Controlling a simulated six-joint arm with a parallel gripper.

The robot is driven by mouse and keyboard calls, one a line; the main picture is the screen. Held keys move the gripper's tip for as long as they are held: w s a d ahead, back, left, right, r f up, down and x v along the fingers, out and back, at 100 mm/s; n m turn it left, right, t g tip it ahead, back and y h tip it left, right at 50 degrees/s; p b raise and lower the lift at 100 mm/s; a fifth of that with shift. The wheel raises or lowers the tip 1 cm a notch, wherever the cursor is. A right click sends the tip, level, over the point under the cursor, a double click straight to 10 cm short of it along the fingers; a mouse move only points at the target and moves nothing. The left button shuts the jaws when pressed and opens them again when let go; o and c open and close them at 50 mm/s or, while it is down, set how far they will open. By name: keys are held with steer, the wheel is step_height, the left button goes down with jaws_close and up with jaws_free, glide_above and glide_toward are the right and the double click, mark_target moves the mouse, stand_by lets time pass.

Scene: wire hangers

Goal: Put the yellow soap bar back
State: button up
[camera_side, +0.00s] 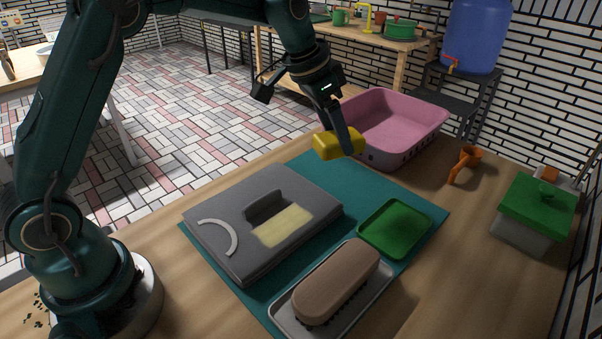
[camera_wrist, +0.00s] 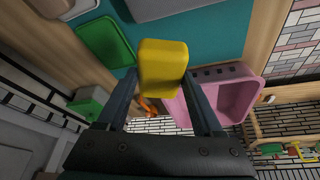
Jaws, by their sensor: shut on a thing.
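The yellow soap bar (camera_side: 338,143) is held in the air by my gripper (camera_side: 346,137), above the far edge of the teal mat and in front of the pink basin. In the wrist view the soap bar (camera_wrist: 163,67) sits between the two fingers of my gripper (camera_wrist: 160,85), which are shut on it. A flat green dish (camera_side: 395,228) lies empty on the mat, nearer and to the right of the soap; it also shows in the wrist view (camera_wrist: 104,42).
The teal mat (camera_side: 330,170) carries a grey folded thing (camera_side: 225,205) with a pale yellow patch. A brush (camera_side: 338,280) lies on a light tray (camera_side: 372,287). The pink basin (camera_side: 395,110), an orange thing (camera_side: 465,163) and a green-lidded box (camera_side: 537,207) stand beyond and right.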

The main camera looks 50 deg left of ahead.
steer(key=shift+w+d+r, duration=0.1)
steer(key=shift+w+d, duration=0.2)
steer(key=shift+d, duration=0.4)
steer(key=d+f, duration=0.2)
steer(key=d, duration=0.2)
steer(key=d+f, duration=0.2)
steer(key=d, duration=0.2)
steer(key=w+d+f, duration=0.1)
steer(key=d+f, duration=0.2)
steer(key=d, duration=0.1)
steer(key=shift+f, duration=2.05)
steer(key=o, duration=1.4)
steer(key=shift+f, duration=0.15)
steer(key=shift+o, duration=0.2)
